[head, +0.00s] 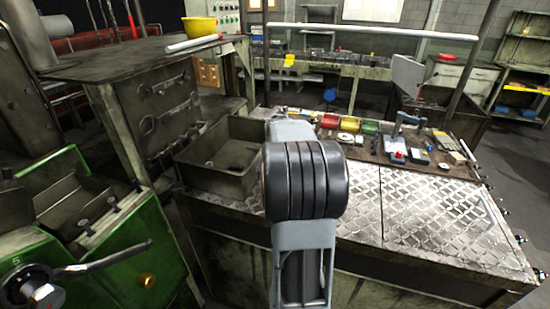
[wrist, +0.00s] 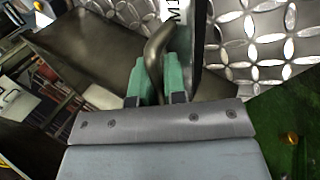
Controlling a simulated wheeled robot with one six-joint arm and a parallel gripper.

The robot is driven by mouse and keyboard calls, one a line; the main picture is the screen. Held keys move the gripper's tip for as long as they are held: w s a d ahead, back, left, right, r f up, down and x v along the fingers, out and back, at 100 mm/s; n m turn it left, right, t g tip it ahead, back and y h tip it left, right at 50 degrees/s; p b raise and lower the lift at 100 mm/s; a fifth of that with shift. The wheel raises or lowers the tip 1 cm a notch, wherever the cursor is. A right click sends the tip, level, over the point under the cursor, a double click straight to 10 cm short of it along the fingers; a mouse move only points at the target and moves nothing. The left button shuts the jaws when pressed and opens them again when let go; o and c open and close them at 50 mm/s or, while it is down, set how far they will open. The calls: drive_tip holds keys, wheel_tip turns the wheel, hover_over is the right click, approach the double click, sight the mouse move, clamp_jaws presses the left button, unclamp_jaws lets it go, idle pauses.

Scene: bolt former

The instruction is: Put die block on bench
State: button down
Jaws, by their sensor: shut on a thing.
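My gripper (wrist: 158,82) has green fingers. It is shut on the bent metal handle of the die block (wrist: 157,45) in the wrist view. A pale face of the block lettered "M1" and a dark side show above the fingers, and the rest is cut off by the top edge. The bench (head: 430,208) has a bright diamond-plate top in the head view. Its plate also shows in the wrist view (wrist: 262,22), beyond the block at the upper right. Whether the block touches it cannot be told. In the head view my arm hides the gripper and block.
A metal bin (head: 215,185) stands at the bench's left end. Several tools and coloured containers (head: 347,123) line the bench's back. A green machine (head: 105,245) with a lever is at the lower left. The front right of the plate is clear.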

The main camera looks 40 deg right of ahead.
drive_tip(key=shift+x, duration=1.1)
drive_tip(key=shift+s+f, duration=0.15)
drive_tip(key=shift+f, duration=0.65)
drive_tip(key=shift+f, duration=0.2)
drive_tip(key=c, duration=1.2)
unclamp_jaws()
drive_tip(key=shift+s+a+f, duration=0.1)
drive_tip(key=shift+o, duration=0.2)
drive_tip(key=shift+s+a+f, duration=0.1)
drive_tip(key=shift+f, duration=0.05)
